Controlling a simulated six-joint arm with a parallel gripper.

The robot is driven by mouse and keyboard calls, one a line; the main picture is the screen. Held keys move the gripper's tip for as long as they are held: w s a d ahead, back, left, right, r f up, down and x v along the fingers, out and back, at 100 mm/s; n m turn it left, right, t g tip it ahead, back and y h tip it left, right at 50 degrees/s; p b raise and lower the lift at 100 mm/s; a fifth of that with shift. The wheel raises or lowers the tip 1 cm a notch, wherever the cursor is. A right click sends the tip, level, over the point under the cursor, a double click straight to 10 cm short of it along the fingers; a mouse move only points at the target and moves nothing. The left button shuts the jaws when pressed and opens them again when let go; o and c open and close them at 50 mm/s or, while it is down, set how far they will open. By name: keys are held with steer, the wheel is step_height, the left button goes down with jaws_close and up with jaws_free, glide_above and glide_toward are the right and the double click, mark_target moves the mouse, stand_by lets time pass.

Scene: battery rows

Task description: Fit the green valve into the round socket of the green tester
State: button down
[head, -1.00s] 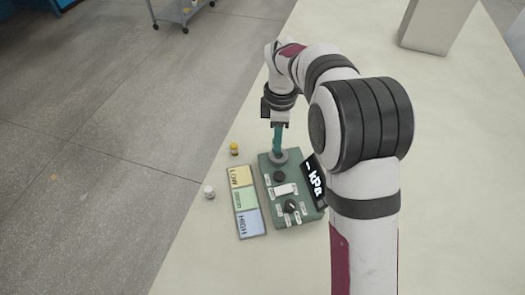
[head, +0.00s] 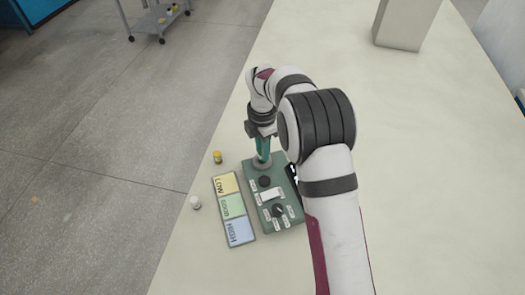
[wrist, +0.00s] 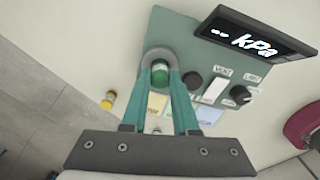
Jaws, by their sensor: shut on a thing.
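The green tester (head: 255,189) lies on the table, and its grey round socket (head: 262,169) is at its far end. The socket also shows in the wrist view (wrist: 152,52) as a grey ring. My gripper (head: 263,158) points down over the socket. In the wrist view its teal fingers (wrist: 160,75) are shut on the green valve (wrist: 160,69), a short green cylinder. The valve lines up with the ring and its lower end is hidden, so I cannot tell how deep it sits. In the head view the fingers hide the valve.
The tester's display (wrist: 250,38) reads "-- kPa". A LOW/GOOD/HIGH board (head: 232,207) lies left of the tester. A yellow-topped valve (head: 217,157) and a white one (head: 195,202) stand near the table's left edge.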

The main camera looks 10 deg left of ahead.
steer(key=shift+f, duration=0.7)
steer(key=shift+f, duration=0.1)
steer(key=c, duration=0.7)
jaws_free()
step_height(320, 180, up, 12)
steer(key=s+d+r+m, duration=0.6)
steer(key=s+d+m, duration=0.2)
steer(key=d+m, duration=0.15)
steer(key=s+d+f+m, duration=0.1)
steer(key=s+d+m, duration=0.1)
steer(key=s+m, duration=0.5)
steer(key=s+d+f+m+y, duration=0.1)
steer(key=s+d+m, duration=0.2)
steer(key=s+m, duration=0.5)
steer(key=s+d+f+m, duration=0.1)
steer(key=s+d+m, duration=0.1)
steer(key=s+m, duration=0.5)
steer(key=shift+s+d+m+y, duration=0.15)
steer(key=shift+s+y, duration=0.05)
steer(key=shift+s, duration=0.25)
steer(key=shift+s+d+m+y, duration=0.1)
steer(key=shift+s+d+y, duration=0.1)
steer(key=shift+s, duration=0.25)
